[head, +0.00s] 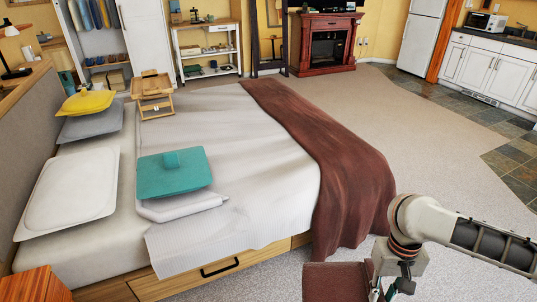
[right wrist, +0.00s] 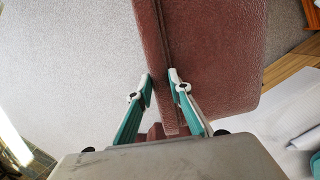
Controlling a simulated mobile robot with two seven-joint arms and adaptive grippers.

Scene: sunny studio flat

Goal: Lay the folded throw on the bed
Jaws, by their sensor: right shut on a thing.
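The folded throw (head: 335,283) is reddish brown and shows at the bottom edge of the head view, partly cut off. In the right wrist view the throw (right wrist: 215,50) hangs between the fingers. My right gripper (right wrist: 161,80) is shut on its folded edge. In the head view the right gripper (head: 388,290) is at the bottom, beyond the near right side of the bed (head: 250,165). The bed has a pale cover and a brown runner (head: 330,150) across its foot end. My left gripper is not in view.
On the bed are a teal cushion-like item (head: 172,174), a white pillow (head: 70,190), a yellow item (head: 85,103) and a small wooden stand (head: 152,92). A wooden drawer (head: 210,272) is in the bed's near side. Carpet (head: 440,140) is clear at the right.

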